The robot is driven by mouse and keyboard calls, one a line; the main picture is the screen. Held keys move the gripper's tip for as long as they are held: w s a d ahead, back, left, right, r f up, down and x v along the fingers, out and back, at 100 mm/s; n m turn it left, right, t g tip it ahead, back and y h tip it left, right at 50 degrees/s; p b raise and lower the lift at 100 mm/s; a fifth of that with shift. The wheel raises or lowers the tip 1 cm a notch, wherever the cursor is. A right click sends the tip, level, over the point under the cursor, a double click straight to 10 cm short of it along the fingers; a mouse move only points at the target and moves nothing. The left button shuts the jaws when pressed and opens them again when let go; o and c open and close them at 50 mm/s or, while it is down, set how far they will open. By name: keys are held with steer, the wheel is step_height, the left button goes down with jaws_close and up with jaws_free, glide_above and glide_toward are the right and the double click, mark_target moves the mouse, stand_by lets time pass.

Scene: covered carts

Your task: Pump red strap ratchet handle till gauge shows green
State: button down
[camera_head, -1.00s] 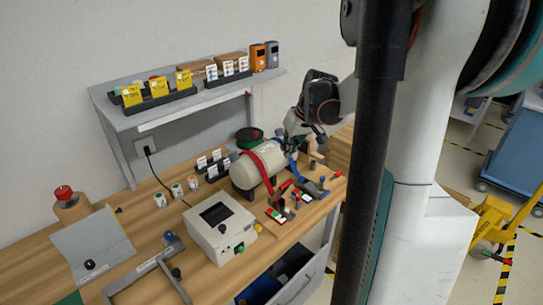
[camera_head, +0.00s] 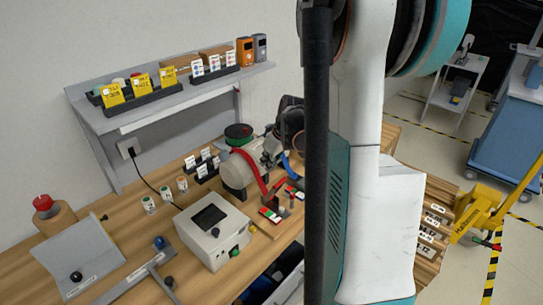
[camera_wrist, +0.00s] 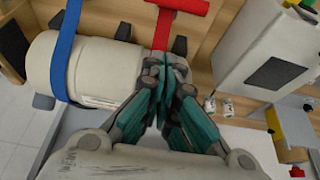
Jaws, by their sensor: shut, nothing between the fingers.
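A cream cylinder (camera_head: 236,173) lies on the wooden bench, with a red strap (camera_head: 250,165) and a blue strap (camera_wrist: 62,50) over it. In the wrist view the red strap (camera_wrist: 162,32) runs up to a red bar-shaped handle (camera_wrist: 185,4) at the top edge. My gripper (camera_wrist: 168,66) is shut and empty, its fingertips over the lower part of the red strap, beside the cylinder's end; contact cannot be told. In the head view my gripper (camera_head: 270,150) is behind the cylinder's right side. A small red, white and green gauge plate (camera_head: 270,214) sits in front; its reading is too small to tell.
A white box with a dark screen (camera_head: 212,222) stands left of the cylinder; it is also at the right in the wrist view (camera_wrist: 275,45). Card holders (camera_head: 203,163) and small jars (camera_head: 149,204) stand behind. A grey shelf (camera_head: 180,92) overhangs the bench's back.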

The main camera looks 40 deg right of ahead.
steer(key=s, duration=0.1)
steer(key=s+f, duration=0.1)
steer(key=s, duration=0.1)
steer(key=shift+f, duration=0.3)
steer(key=shift+d+f, duration=0.1)
steer(key=shift+f, duration=0.05)
steer(key=shift+s, duration=0.1)
steer(key=shift+s+b, duration=0.1)
steer(key=shift+b, duration=0.2)
steer(key=shift+s+d+f+t+b, duration=0.15)
steer(key=shift+s+f+t+b, duration=0.8)
steer(key=shift+s+f+b, duration=1.35)
steer(key=shift+s+d+f+t+b, duration=0.15)
steer(key=shift+s+f+t+b, duration=1.15)
steer(key=shift+b, duration=1.65)
steer(key=shift+s+d+f+t+b, duration=0.15)
steer(key=shift+s+f+t+b, duration=0.5)
steer(key=shift+s+f+b, duration=1.75)
steer(key=shift+w+r+b, duration=0.1)
steer(key=shift+w+b, duration=0.05)
steer(key=shift+b, duration=0.15)
